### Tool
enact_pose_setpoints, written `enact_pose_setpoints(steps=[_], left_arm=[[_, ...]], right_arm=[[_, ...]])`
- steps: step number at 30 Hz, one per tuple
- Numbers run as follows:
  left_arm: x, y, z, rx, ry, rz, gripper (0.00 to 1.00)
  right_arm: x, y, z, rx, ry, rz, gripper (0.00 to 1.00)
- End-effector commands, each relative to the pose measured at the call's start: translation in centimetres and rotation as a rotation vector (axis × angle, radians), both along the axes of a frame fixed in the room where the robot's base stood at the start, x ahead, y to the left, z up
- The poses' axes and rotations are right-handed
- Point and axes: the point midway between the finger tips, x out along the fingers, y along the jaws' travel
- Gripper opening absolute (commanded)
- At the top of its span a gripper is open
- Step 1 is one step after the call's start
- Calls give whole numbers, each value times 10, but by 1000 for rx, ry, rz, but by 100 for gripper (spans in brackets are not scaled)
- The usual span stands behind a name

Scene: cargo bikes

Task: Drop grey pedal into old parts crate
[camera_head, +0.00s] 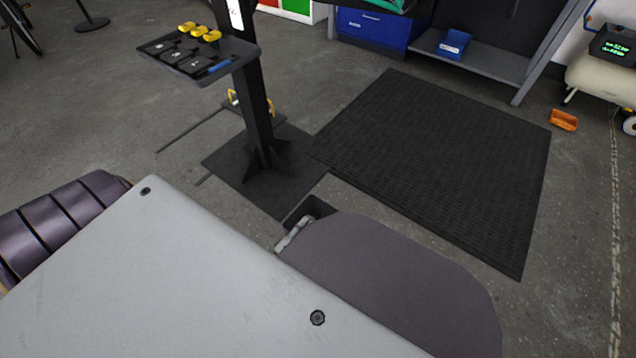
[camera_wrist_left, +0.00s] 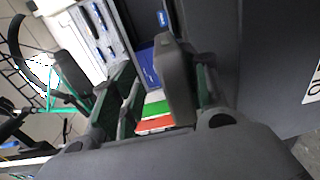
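My left gripper (camera_wrist_left: 148,88) shows in the left wrist view, with its two dark grey fingers apart. In the head view my own arm link and a broad grey panel cover most of the foreground. A small metallic and dark piece shows at the link's edge, and I cannot tell whether it is part of my left gripper. No container can be identified as the old parts crate. My right gripper is not in view.
A black repair stand (camera_head: 258,115) carries a tool tray (camera_head: 183,65) on the left. A black mat (camera_head: 435,165) lies on open floor. An orange bin (camera_head: 563,120) lies on the floor at right. A blue bin (camera_head: 453,43) sits on a grey shelf (camera_head: 480,62).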

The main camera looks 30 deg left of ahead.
Motion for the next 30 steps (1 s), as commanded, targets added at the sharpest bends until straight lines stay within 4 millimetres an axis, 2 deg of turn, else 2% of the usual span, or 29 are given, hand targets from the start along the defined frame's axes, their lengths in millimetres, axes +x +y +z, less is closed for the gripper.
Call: enact_pose_setpoints(steps=[9,15,21,30], left_arm=[[-39,3,0,0,1,0,44],[-57,5,0,0,0,1,44],[-65,5,0,0,-1,0,44],[-66,5,0,0,-1,0,44]], right_arm=[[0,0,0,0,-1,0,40],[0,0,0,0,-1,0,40],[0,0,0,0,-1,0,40],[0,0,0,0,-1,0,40]])
